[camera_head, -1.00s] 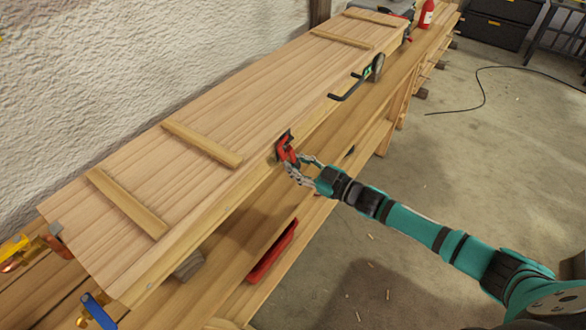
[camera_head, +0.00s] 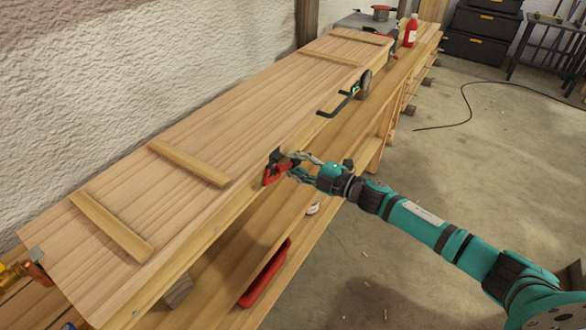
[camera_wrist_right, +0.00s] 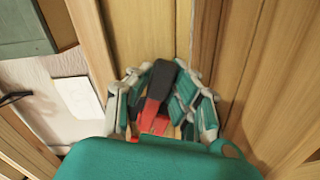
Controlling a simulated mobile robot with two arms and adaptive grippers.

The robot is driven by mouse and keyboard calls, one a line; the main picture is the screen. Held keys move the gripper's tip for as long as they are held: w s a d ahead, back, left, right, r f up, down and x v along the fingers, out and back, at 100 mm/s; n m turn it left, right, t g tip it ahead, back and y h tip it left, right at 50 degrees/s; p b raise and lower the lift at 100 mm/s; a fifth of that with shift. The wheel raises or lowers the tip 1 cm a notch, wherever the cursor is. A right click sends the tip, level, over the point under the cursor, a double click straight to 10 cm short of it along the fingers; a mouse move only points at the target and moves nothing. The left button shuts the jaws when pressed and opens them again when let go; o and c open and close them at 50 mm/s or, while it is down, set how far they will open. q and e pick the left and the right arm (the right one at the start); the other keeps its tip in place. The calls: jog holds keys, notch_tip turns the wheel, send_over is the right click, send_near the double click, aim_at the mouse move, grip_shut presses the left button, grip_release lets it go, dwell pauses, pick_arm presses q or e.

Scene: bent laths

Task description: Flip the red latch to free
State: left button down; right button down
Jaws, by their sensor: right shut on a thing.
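The red latch (camera_head: 275,173) is mounted on the front edge of the long wooden box lid (camera_head: 190,130), near its middle, with a black part at its top. My right gripper (camera_head: 290,165) reaches in from the right and is shut on the latch. In the right wrist view, the red and black latch (camera_wrist_right: 155,110) sits between the teal and grey fingers (camera_wrist_right: 162,100). The fingers hide part of the latch. My left gripper is not in view.
A black handle (camera_head: 338,105) sticks out from the lid's front edge beyond the latch. A red tray (camera_head: 266,273) lies on the lower shelf. A red bottle (camera_head: 411,31) stands at the far end. The floor at right is mostly clear.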

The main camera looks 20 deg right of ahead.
jog(key=shift+d+r+n, duration=0.1)
jog(key=shift+r+n, duration=0.35)
jog(key=shift+n, duration=0.55)
jog(key=shift+w, duration=0.1)
jog(key=c, duration=1.2)
grip_release()
jog(key=shift+r, duration=0.1)
jog(key=shift+o, duration=0.2)
jog(key=v, duration=1.2)
jog(key=shift+d, duration=0.1)
